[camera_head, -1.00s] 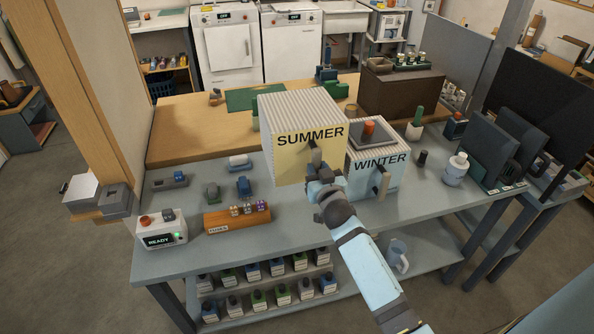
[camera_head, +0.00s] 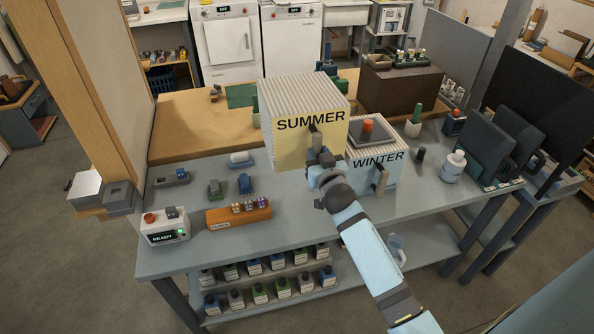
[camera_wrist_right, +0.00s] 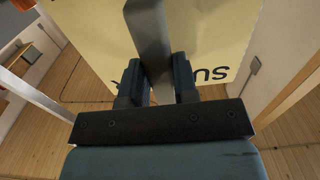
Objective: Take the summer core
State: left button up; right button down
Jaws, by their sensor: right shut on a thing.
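The summer core (camera_head: 290,140) is a large box with a yellow front marked SUMMER and a pale ribbed top. It is at the middle of the head view, raised above the grey bench. My right gripper (camera_head: 318,160) is shut on the handle on its front; the right wrist view shows both fingers (camera_wrist_right: 158,80) around the grey handle, with the yellow face (camera_wrist_right: 210,40) behind. The winter core (camera_head: 375,165), a pale blue box marked WINTER, stands just right of it, partly hidden by the summer core and my arm. My left gripper is not in view.
A small READY device (camera_head: 165,227), an orange fuse block (camera_head: 238,214) and small blue and grey parts stand on the bench's left. A white bottle (camera_head: 454,167) and dark upright panels (camera_head: 490,145) stand at right. A brown box (camera_head: 400,92) is behind. Wooden post (camera_head: 95,80) at left.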

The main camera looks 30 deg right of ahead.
aim_at(318, 142)
jog(key=shift+r, duration=2.15)
